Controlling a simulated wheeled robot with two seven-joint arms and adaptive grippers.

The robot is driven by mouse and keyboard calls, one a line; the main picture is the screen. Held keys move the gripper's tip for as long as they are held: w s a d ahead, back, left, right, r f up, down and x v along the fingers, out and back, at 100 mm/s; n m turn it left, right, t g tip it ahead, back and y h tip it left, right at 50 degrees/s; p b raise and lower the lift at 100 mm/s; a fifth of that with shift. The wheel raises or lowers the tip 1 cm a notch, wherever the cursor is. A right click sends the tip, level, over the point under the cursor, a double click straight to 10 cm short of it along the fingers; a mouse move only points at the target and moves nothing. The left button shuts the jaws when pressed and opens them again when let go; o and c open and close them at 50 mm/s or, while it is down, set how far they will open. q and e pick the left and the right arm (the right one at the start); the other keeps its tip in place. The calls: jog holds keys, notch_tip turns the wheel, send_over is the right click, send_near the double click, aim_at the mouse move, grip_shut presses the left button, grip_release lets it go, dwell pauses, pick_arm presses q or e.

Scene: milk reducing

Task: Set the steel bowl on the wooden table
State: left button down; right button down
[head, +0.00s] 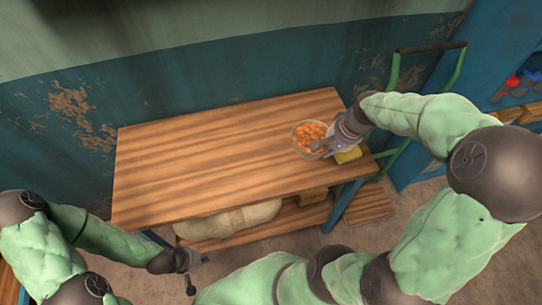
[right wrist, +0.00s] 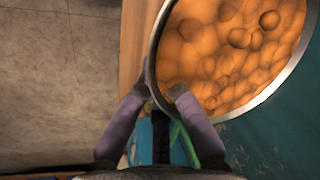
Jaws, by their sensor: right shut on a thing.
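A round bowl with a thin metallic rim (head: 294,143) is full of orange, ball-like pieces. It appears over the right part of the wooden table (head: 210,165); I cannot tell whether it touches the top. My right gripper (head: 321,147) is shut on the bowl's near right rim. In the right wrist view the fingers (right wrist: 160,92) pinch the bowl's rim (right wrist: 288,78), and the bowl fills the upper right. My left gripper (head: 189,278) hangs low in front of the table, away from the bowl; its jaw opening is unclear.
A yellow item (head: 348,156) lies at the table's right end, beside my right gripper. A pale sack (head: 230,220) and a wooden box (head: 312,196) sit on the lower shelf. A green handle frame (head: 394,72) stands at right. The table's left and middle are clear.

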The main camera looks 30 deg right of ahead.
jog(key=w+a+f, duration=0.2)
jog(key=w+a, duration=0.1)
jog(key=w+a+f+b, duration=0.1)
jog(key=w+a, duration=0.1)
jog(key=shift+a+f, duration=0.15)
jog(key=b, duration=0.2)
send_over(281, 167)
jog(key=s+d, duration=0.1)
notch_tip(281, 167, down, 5)
jog(key=shift+s+d+f, duration=0.1)
jog(key=shift+d, duration=0.05)
jog(key=shift+f, duration=0.2)
jog(key=shift+b+x, duration=0.45)
jog(key=shift+x, duration=1.35)
jog(key=shift+s, duration=0.2)
jog(key=shift+f, duration=0.15)
jog(key=c, duration=1.4)
grip_release()
